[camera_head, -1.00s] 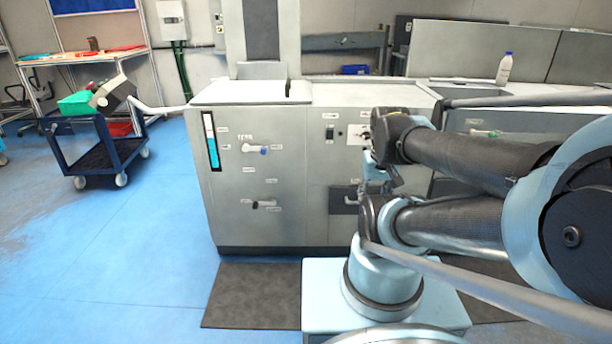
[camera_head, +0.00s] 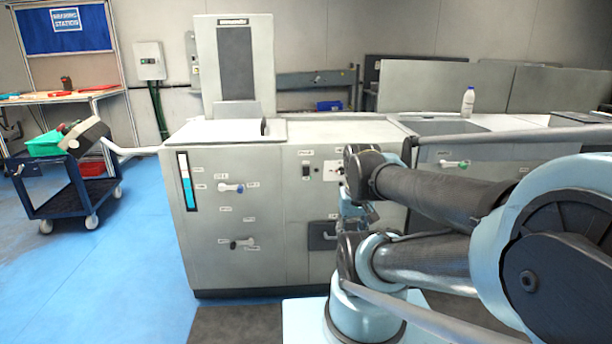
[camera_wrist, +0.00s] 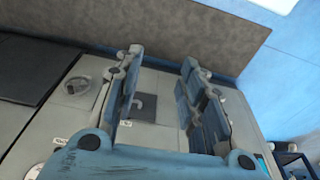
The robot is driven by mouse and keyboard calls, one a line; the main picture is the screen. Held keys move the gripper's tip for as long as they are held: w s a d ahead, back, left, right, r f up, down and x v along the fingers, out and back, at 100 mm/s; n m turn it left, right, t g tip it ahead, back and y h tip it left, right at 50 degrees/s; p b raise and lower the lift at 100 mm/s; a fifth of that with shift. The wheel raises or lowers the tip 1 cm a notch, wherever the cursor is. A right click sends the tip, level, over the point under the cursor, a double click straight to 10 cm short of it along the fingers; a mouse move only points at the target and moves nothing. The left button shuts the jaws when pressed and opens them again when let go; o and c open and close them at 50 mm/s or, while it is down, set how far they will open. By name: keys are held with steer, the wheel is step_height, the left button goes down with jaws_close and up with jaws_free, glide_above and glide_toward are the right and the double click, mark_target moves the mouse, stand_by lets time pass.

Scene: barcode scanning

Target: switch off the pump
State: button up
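A grey machine cabinet (camera_head: 270,215) stands in front of me. Its right front panel has a small dark switch (camera_head: 306,170) and a white plate with a knob (camera_head: 331,171). The labels are too small to read, so I cannot tell which control is the pump's. My gripper (camera_wrist: 162,60) is open and empty in the wrist view, its two fingers well apart. Between and beyond the fingers shows a dark recess with a hooked handle (camera_wrist: 143,107). In the head view my arm covers the area right of the knob plate, and my fingertips are not clear there.
Valve handles (camera_head: 231,188) and a blue level gauge (camera_head: 187,182) are on the left panel. A blue cart (camera_head: 65,190) with a green bin (camera_head: 46,144) stands at left. A white bottle (camera_head: 468,102) stands on the counter at right. The blue floor (camera_head: 130,260) at left is clear.

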steer(key=shift+s+r, duration=0.3)
steer(key=shift+s, duration=0.05)
steer(key=c, duration=0.4)
steer(key=shift+w+r+n, duration=0.15)
steer(key=shift+r+n, duration=0.15)
jaws_close()
steer(key=w+a+r+n+t, duration=0.1)
steer(key=w+a+r+n, duration=0.2)
steer(key=w, duration=0.8)
steer(key=w+a+r+n+t, duration=0.1)
steer(key=w+a+r+n, duration=0.3)
steer(key=w+n, duration=0.4)
steer(key=w+a+r+n, duration=0.3)
steer(key=w+n, duration=0.3)
steer(key=w, duration=0.9)
steer(key=shift+w+a+r+t, duration=0.15)
steer(key=shift+w+r+t, duration=0.15)
steer(key=shift+t, duration=0.1)
